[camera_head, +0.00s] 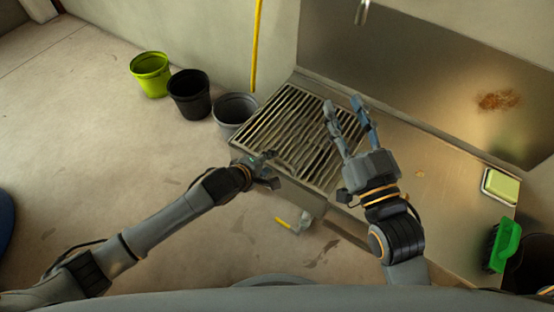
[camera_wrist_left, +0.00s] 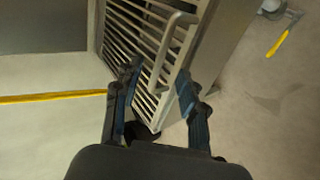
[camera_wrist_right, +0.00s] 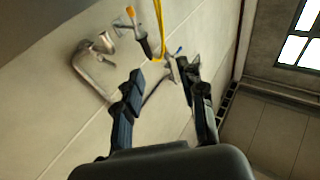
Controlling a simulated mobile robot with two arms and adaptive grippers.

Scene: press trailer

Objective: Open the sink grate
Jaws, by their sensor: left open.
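The sink grate (camera_head: 296,112), a panel of metal slats, lies over the sink in the middle of the head view and looks closed. In the left wrist view the grate (camera_wrist_left: 122,28) has a bar handle (camera_wrist_left: 167,45) at its near side. My left gripper (camera_head: 268,166) is open at the grate's front left edge. In the left wrist view its fingers (camera_wrist_left: 160,80) are on either side of the handle's lower part; I cannot tell whether they touch it. My right gripper (camera_head: 343,104) is open, empty and pointing up, above the grate's right side.
A lime bucket (camera_head: 150,75), a black bucket (camera_head: 189,95) and a grey bucket (camera_head: 233,108) stand left of the sink. A yellow hose (camera_head: 257,45) hangs behind. A soap dish (camera_head: 500,187) and green brush (camera_head: 505,245) are at the right. A faucet (camera_wrist_right: 92,70) shows in the right wrist view.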

